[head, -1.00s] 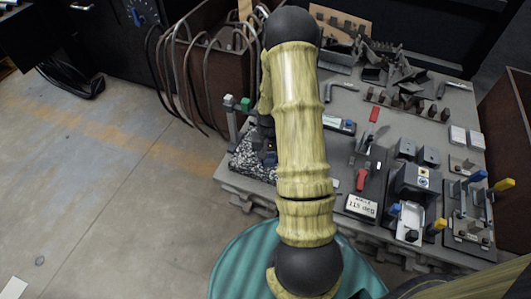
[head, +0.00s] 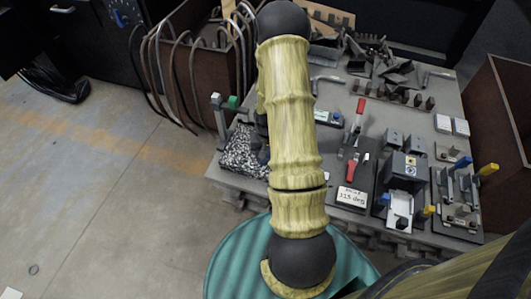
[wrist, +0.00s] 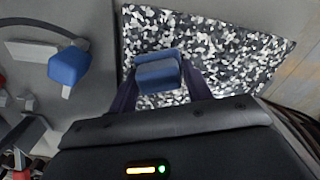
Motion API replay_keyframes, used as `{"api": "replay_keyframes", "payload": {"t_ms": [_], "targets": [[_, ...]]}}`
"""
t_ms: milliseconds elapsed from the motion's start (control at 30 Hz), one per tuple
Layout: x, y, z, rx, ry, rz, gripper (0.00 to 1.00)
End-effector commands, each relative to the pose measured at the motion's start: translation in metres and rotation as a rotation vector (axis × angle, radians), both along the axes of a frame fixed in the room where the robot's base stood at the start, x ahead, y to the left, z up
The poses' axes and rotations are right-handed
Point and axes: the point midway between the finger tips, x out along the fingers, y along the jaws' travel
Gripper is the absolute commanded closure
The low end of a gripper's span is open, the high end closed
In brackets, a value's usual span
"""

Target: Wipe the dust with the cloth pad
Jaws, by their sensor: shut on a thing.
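My gripper (wrist: 160,76) is shut on a small blue pad (wrist: 157,70) in the wrist view. The pad is held over a speckled black, white and grey surface (wrist: 225,50); I cannot tell whether it touches. Dust cannot be told apart from the speckles. In the head view the speckled patch (head: 238,152) lies at the left edge of the grey workbench (head: 335,97). My arm hides most of the gripper and pad there.
A blue-ended grey handle (wrist: 68,65) lies left of the speckled surface in the wrist view. Red-handled clamps (head: 352,170) and other fixtures crowd the bench's right. Open floor lies left.

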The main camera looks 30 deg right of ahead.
Motion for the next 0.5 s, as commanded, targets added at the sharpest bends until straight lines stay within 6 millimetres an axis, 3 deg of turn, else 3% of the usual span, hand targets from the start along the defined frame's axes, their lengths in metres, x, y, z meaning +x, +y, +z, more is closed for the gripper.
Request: {"api": "replay_keyframes", "payload": {"t_ms": [500], "targets": [[-0.026, -0.018, 0.0, 0.002, 0.012, -0.004, 0.69]]}}
